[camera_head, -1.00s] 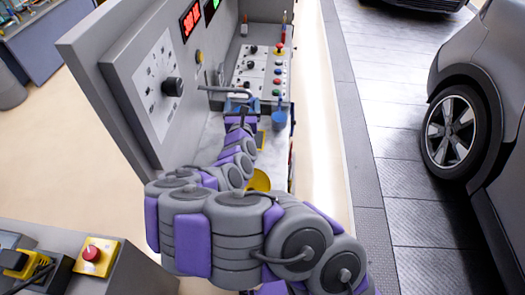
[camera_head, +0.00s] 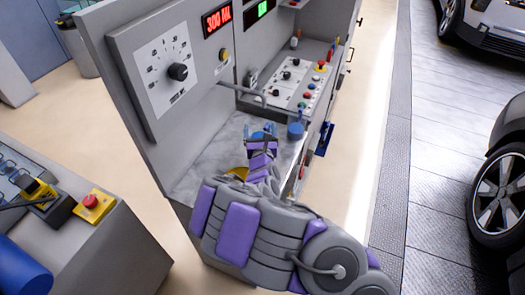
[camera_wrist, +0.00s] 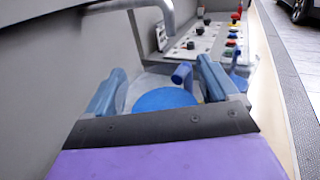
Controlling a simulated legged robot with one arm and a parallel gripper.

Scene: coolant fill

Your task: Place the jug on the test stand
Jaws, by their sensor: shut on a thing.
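The jug shows in the wrist view as a round blue lid (camera_wrist: 165,99) with a pale clear body and a blue handle (camera_wrist: 181,73). It sits between the two blue fingers of my gripper (camera_wrist: 160,84), which is shut on it. In the head view my gripper (camera_head: 261,138) is over the worktop of the grey test stand (camera_head: 222,150), just in front of and below the pipe spout (camera_head: 245,91). Only a bit of blue shows of the jug there; my gripper hides the rest. I cannot tell whether its base touches the worktop.
A blue cup-like object (camera_head: 296,131) stands at the worktop's right edge. Behind is a panel of knobs and buttons (camera_head: 297,87). A dial panel (camera_head: 167,65) rises at left, beside a red "300 ML" display (camera_head: 217,20). A yellow object (camera_head: 238,173) lies partly behind my arm.

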